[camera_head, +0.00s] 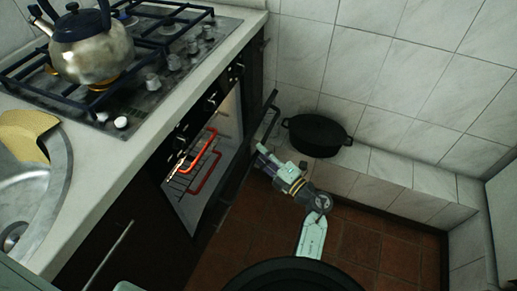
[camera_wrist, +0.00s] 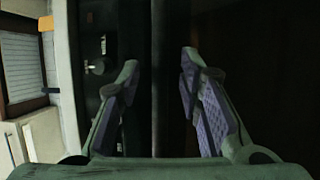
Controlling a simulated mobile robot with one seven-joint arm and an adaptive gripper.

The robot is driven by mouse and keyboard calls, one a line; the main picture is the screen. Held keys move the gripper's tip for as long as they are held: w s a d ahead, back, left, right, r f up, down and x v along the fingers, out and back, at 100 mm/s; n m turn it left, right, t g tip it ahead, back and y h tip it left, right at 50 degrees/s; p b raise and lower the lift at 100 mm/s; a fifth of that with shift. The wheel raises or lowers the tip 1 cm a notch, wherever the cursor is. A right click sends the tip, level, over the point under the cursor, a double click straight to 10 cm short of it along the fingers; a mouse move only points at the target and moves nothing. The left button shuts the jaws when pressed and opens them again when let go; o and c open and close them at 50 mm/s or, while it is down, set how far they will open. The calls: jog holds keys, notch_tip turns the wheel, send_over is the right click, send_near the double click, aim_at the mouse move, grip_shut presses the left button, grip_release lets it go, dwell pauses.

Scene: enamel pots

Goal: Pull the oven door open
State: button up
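The oven door (camera_head: 236,182) is a dark panel standing partly open, swung away from the oven (camera_head: 205,155). The lit oven cavity with glowing red heating elements (camera_head: 203,162) shows behind it. My gripper (camera_head: 264,158) is at the outer face of the door, near its edge. In the wrist view, my gripper (camera_wrist: 160,85) is open, with its two purple-padded fingers apart. A dark vertical bar (camera_wrist: 156,60) lies between the fingers with gaps visible on both sides. I cannot tell whether it is the handle or the door's edge.
A kettle (camera_head: 92,48) stands on the gas hob (camera_head: 160,50) above the oven. A dark pot (camera_head: 316,134) sits on a tiled ledge (camera_head: 390,168) to the right of the door. The red tiled floor (camera_head: 375,245) is clear at the lower right.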

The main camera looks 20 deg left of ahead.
jog(key=shift+x, duration=0.85)
jog(key=shift+c, duration=0.4)
grip_shut()
